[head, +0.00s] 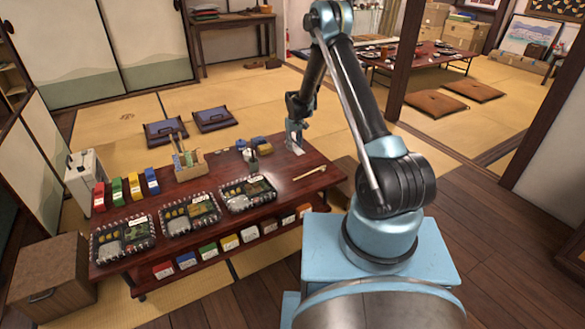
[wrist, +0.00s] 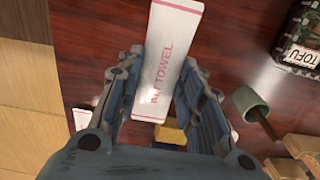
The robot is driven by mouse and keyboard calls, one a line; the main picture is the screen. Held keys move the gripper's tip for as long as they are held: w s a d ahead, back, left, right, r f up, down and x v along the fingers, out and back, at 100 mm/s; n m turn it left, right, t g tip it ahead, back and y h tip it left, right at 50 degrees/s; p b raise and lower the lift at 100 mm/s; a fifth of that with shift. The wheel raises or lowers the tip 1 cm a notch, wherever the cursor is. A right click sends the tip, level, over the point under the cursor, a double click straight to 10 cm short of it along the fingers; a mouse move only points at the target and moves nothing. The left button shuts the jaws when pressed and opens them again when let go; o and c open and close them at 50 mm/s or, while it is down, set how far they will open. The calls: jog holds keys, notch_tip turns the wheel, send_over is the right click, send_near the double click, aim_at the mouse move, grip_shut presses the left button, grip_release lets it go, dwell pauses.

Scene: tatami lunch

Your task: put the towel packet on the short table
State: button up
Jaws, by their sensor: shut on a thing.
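The towel packet is a flat white strip with pink edge lines and red "TOWEL" lettering. In the wrist view the towel packet (wrist: 172,50) lies lengthwise between the two fingers of my gripper (wrist: 163,66), which is shut on it. In the head view my gripper (head: 293,128) points down over the right far end of a low dark-red table (head: 290,172), with the packet (head: 297,147) under it. I cannot tell whether the packet still touches the tabletop. Another low red table (head: 425,64) stands in the back room; I cannot tell which table is the short one.
Bento boxes (head: 188,212) line the near table's front. A wooden caddy (head: 190,168), coloured boxes (head: 134,186) and a cup (head: 251,156) stand on it. A wooden post (head: 405,55) stands right of my arm.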

aim_at(293, 165)
jog(key=shift+a+f, duration=0.3)
jog(key=shift+a, duration=0.1)
jog(key=shift+f, duration=4.85)
jog(key=shift+f, duration=0.1)
jog(key=o, duration=0.9)
